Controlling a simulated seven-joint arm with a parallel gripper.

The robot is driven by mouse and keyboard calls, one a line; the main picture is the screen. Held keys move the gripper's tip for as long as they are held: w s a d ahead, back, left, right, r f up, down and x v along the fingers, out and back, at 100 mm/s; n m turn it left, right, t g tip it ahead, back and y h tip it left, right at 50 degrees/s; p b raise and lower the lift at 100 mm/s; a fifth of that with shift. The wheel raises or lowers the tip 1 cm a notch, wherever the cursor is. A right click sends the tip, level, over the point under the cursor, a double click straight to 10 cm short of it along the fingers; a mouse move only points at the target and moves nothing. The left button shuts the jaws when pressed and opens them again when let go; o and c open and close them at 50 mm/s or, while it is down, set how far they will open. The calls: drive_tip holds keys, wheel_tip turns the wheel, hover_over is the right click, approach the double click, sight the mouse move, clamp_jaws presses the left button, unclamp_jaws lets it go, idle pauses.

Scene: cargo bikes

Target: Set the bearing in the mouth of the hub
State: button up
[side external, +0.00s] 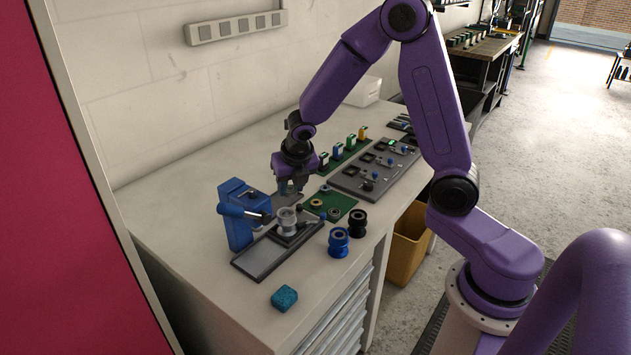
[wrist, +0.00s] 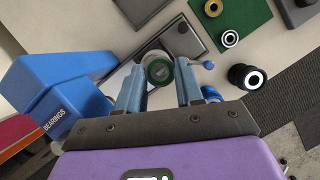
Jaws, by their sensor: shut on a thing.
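The silver hub (side external: 287,222) stands upright in a fixture on the grey base plate (side external: 262,257). My gripper (side external: 291,188) is above it, pointing down, with a gap between the fingertips and the hub. In the wrist view my gripper (wrist: 160,76) is shut on a small bearing with a green ring (wrist: 158,71). The bearing sits between the fingertips and covers part of the silver hub (wrist: 152,56), whose rim shows behind it. The bearing is too small to make out in the side view.
A blue stand marked BEARINGS (wrist: 60,95) rises close to the left of the hub. A blue hub (side external: 338,242) and a black hub (side external: 357,222) stand to the right. Loose bearings lie on the green mat (side external: 343,199). A blue sponge (side external: 284,298) lies near the front.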

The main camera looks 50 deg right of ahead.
sight(287, 196)
drive_tip(key=shift+w+a+n, duration=0.35)
drive_tip(key=shift+a+n, duration=0.25)
drive_tip(key=shift+f, duration=2)
drive_tip(key=shift+f, duration=0.8)
drive_tip(key=o, duration=1.1)
drive_tip(key=shift+o, duration=0.2)
drive_tip(key=d+v, duration=0.1)
drive_tip(key=v, duration=1.5)
drive_tip(key=s+a+m+g+y, duration=0.1)
drive_tip(key=s+a+m+g, duration=0.1)
drive_tip(key=s+m, duration=0.7)
drive_tip(key=s+a+f+m+g+y, duration=0.1)
drive_tip(key=s+a+m, duration=0.1)
drive_tip(key=s+m, duration=0.8)
drive_tip(key=s, duration=0.7)
drive_tip(key=shift+s+f+g+y, duration=0.2)
drive_tip(key=shift+s+g+y, duration=0.1)
drive_tip(key=shift+g, duration=0.1)
